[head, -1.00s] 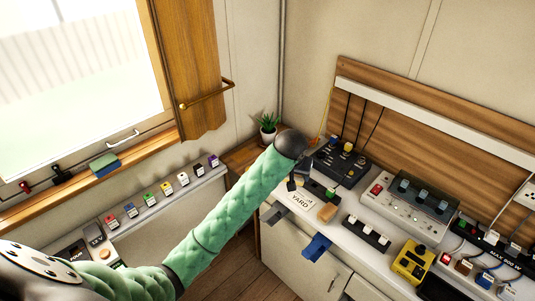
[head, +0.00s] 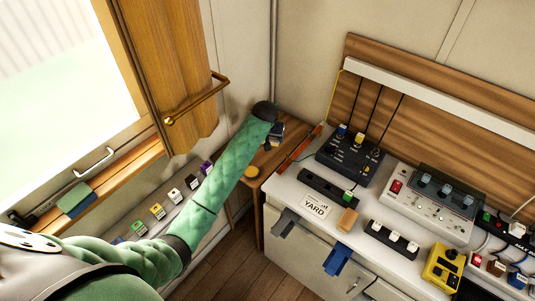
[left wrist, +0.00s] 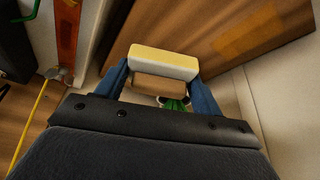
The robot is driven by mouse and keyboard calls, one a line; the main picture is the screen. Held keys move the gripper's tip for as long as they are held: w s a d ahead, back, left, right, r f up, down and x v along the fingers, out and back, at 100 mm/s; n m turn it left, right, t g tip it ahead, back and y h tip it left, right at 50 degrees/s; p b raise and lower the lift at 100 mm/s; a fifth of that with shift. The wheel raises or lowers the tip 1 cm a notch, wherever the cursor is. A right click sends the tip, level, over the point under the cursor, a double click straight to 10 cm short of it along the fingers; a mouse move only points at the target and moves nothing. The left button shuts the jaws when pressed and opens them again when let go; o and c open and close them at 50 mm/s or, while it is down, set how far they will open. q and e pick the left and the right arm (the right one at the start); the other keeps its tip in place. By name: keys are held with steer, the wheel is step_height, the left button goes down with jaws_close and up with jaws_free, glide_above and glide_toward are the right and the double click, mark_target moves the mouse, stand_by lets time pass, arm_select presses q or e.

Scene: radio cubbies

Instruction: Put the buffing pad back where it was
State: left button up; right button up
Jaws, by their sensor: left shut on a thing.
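My left gripper (head: 275,135) is in the far corner, above the small wooden corner table (head: 283,160). In the left wrist view its blue fingers (left wrist: 160,76) are shut on a pale pad with a yellow top face, which looks like the buffing pad (left wrist: 165,62). A brown layer shows just under the pad; I cannot tell whether it belongs to it. In the head view the pad is too small to make out. My right gripper is not in view.
The white counter holds a YARD sign (head: 316,206), a tan block (head: 347,220) and several control boxes. A green-and-blue pad (head: 75,198) lies on the windowsill.

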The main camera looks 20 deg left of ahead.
arm_select(q)
steer(key=shift+s+d+f, duration=0.1)
steer(key=shift+d+f, duration=0.05)
steer(key=shift+f, duration=0.05)
steer(key=p, duration=0.2)
glide_above(271, 156)
steer(key=s, duration=0.1)
step_height(271, 156, down, 5)
steer(key=shift+r, duration=0.1)
step_height(271, 156, down, 3)
steer(key=shift+s+f+p, duration=0.15)
steer(key=shift+f+p, duration=0.05)
steer(key=shift+p, duration=0.6)
steer(key=shift+f, duration=0.55)
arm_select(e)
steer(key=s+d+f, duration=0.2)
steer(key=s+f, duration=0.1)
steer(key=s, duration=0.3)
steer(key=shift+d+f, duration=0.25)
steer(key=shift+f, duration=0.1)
arm_select(q)
steer(key=shift+f, duration=0.1)
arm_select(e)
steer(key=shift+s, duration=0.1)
arm_select(q)
steer(key=o, duration=1.3)
steer(key=shift+o, duration=0.2)
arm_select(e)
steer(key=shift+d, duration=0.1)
